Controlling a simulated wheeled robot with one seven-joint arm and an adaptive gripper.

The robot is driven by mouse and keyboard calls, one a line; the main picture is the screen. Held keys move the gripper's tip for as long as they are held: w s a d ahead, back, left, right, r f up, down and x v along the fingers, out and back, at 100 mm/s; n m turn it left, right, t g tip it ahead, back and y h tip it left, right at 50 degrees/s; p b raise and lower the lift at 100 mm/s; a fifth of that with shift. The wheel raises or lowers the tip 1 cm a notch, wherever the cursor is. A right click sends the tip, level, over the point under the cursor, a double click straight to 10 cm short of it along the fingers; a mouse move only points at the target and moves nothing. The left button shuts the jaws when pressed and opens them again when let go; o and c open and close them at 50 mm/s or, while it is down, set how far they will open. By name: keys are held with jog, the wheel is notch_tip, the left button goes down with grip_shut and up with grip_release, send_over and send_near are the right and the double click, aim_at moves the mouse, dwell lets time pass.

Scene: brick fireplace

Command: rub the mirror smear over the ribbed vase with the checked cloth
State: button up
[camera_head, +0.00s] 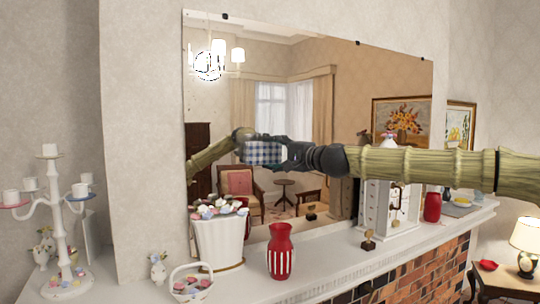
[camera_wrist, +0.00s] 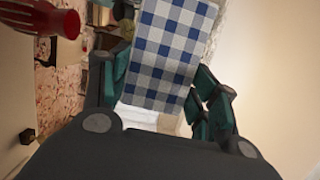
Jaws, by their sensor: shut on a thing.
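My gripper (camera_head: 290,153) is shut on the blue-and-white checked cloth (camera_head: 262,152), which also fills the top middle of the wrist view (camera_wrist: 165,50) between the fingers. The cloth is in front of the mirror (camera_head: 345,85), up and slightly left of the red ribbed vase (camera_head: 281,255). The reflection of my arm meets the cloth closely; I cannot tell whether cloth and glass touch. The vase stands upright on the mantel and shows at the upper left of the wrist view (camera_wrist: 45,18). I cannot make out a smear; the cloth and gripper hide part of the glass.
On the white mantel (camera_head: 335,262) stand a white pot of flowers (camera_head: 217,242), a small basket (camera_head: 191,284) and a white candelabra (camera_head: 55,215) at left. A small brass-coloured object (camera_head: 369,240), a white clock (camera_head: 390,205) and a red jar (camera_head: 432,207) stand at right.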

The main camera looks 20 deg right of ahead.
aim_at(281, 146)
jog(key=shift+w+d, duration=0.15)
jog(key=shift+d, duration=0.55)
jog(key=shift+w+d, duration=0.15)
jog(key=shift+d, duration=0.5)
jog(key=shift+b, duration=0.35)
jog(key=shift+s+a+b, duration=0.4)
jog(key=shift+a+b, duration=0.25)
jog(key=shift+a, duration=1.3)
jog(key=shift+s+a+b, duration=0.4)
jog(key=shift+a+b, duration=0.25)
jog(key=shift+a, duration=1.3)
jog(key=shift+s+a+b, duration=0.4)
jog(key=shift+a+b, duration=0.25)
jog(key=shift+a, duration=1.3)
jog(key=shift+r+p, duration=0.6)
jog(key=shift+r, duration=0.35)
jog(key=shift+w+d+f, duration=0.1)
jog(key=shift+w+d, duration=0.3)
jog(key=shift+d, duration=1.55)
jog(key=shift+w+d+r, duration=0.1)
jog(key=shift+w+d, duration=0.3)
jog(key=shift+d, duration=1.6)
jog(key=shift+w+d+f, duration=0.1)
jog(key=shift+w+d, duration=0.3)
jog(key=shift+d, duration=1.55)
jog(key=shift+a+b, duration=0.1)
jog(key=shift+b, duration=0.2)
